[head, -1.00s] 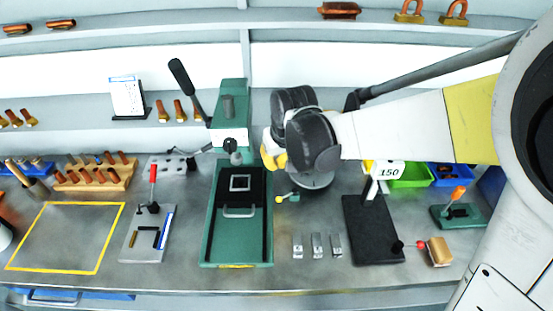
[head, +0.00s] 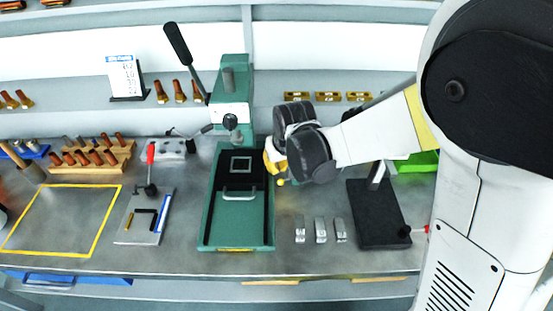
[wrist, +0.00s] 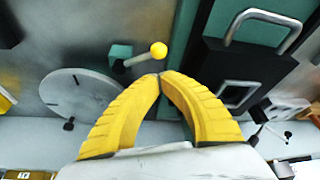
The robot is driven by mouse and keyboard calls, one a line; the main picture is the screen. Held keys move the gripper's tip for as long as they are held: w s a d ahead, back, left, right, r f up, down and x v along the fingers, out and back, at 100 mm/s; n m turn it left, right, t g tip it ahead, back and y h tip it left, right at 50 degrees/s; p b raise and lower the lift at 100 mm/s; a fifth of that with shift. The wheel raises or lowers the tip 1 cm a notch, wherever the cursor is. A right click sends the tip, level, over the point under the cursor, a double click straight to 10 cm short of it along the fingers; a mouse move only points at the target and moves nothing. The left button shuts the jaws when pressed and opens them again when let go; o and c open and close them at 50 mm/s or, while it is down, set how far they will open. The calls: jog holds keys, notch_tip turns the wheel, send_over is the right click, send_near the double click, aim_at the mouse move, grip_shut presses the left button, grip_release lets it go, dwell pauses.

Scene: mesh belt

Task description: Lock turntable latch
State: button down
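The round grey turntable disc (wrist: 72,100) with a dark mark lies at the left in the wrist view. The latch lever (wrist: 133,60) with its yellow ball knob (wrist: 158,49) sits on a green block beside the disc. My gripper (wrist: 160,76) has its yellow fingertips together, with nothing visible between them; the knob shows just past the tips, and I cannot tell whether they touch. In the head view my gripper (head: 272,167) is at the right edge of the green press, with the knob (head: 280,182) just below it. My arm hides the turntable there.
The green press (head: 209,220) with a black bed and metal handle stands left of my gripper. Several small metal blocks (head: 320,229) and a black plate (head: 375,220) lie to the right. A yellow-outlined area (head: 60,220) at the left is empty.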

jog(key=shift+s+d+f, duration=0.15)
jog(key=shift+s, duration=0.35)
jog(key=shift+s+n+y, duration=0.4)
jog(key=shift+s+n, duration=0.15)
jog(key=shift+n, duration=0.65)
jog(key=shift+s+d+n+g+y, duration=0.25)
jog(key=shift+s+n+g, duration=0.2)
jog(key=shift+n, duration=0.65)
jog(key=n, duration=0.1)
jog(key=s+n+g, duration=0.1)
jog(key=n, duration=0.1)
jog(key=d+n+y, duration=0.1)
jog(key=shift+s+n+b, duration=0.35)
jog(key=shift+s+n, duration=0.05)
jog(key=shift+s+d, duration=0.15)
jog(key=shift+s, duration=0.05)
jog(key=shift+s+d, duration=0.2)
jog(key=shift+d, duration=0.1)
jog(key=shift+w, duration=0.15)
jog(key=shift+w, duration=0.7)
